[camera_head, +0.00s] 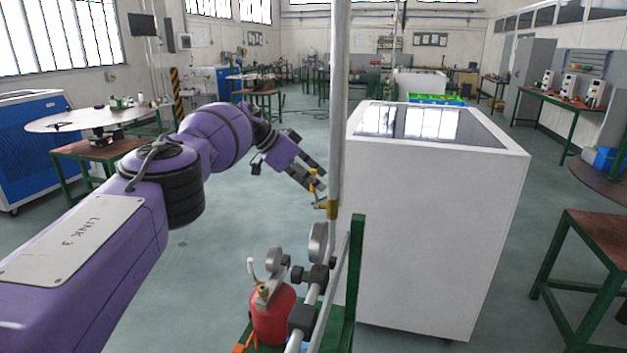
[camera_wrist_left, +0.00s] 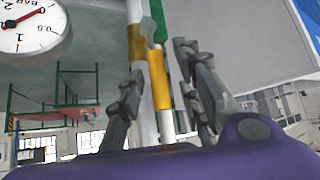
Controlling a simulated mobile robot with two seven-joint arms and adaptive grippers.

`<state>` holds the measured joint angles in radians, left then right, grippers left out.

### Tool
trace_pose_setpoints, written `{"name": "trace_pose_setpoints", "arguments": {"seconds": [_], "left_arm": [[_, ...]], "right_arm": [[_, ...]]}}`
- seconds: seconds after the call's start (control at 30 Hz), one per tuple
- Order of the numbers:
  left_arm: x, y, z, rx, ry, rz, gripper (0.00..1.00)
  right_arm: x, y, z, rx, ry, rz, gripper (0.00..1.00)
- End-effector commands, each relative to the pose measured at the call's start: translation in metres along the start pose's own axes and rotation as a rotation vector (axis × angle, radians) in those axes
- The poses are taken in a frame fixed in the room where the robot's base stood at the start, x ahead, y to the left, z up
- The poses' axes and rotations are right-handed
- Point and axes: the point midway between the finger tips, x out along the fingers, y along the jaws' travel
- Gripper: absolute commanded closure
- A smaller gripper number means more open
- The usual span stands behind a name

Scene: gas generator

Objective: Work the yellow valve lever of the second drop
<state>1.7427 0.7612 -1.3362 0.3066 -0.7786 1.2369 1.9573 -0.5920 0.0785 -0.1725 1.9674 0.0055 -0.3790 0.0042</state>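The yellow valve lever (camera_head: 314,184) shows small in the head view, beside the tall grey pipe (camera_head: 337,110) and above a brass fitting (camera_head: 331,208). My left gripper (camera_head: 322,179) is at the lever, with its fingers spread to either side of it. In the left wrist view, my left gripper (camera_wrist_left: 160,65) is open, and the yellow lever (camera_wrist_left: 158,78) stands between its two fingers. A gap shows on both sides of the lever; I cannot tell whether either finger touches it. My right gripper is in neither view.
A pressure gauge (camera_wrist_left: 34,24) is close in the left wrist view. Below the lever stand a red cylinder (camera_head: 272,315), more gauges and a green frame post (camera_head: 355,270). A large white cabinet (camera_head: 430,230) is just right of the pipe. The floor to the left is open.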

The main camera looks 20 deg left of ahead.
Motion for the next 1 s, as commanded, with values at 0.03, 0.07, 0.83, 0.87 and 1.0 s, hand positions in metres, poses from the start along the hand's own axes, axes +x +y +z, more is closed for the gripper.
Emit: {"name": "trace_pose_setpoints", "arguments": {"seconds": [0.03, 0.07, 0.83, 0.87, 1.0], "left_arm": [[-0.001, 0.0, 0.0, 0.0, 0.0, -0.001, 0.67], [-0.002, -0.001, 0.0, 0.0, 0.0, -0.001, 0.67], [-0.116, 0.0, 0.0, 0.0, 0.0, 0.0, 0.67], [-0.117, 0.0, 0.0, 0.0, 0.0, 0.001, 0.67], [-0.119, 0.001, 0.0, 0.0, -0.001, 0.002, 0.67]], "right_arm": [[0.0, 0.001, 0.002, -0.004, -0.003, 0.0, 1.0], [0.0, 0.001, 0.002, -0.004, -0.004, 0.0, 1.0], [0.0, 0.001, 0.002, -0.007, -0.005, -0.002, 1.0], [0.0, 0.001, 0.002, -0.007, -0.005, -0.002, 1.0], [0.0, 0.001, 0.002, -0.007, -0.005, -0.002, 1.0]]}}
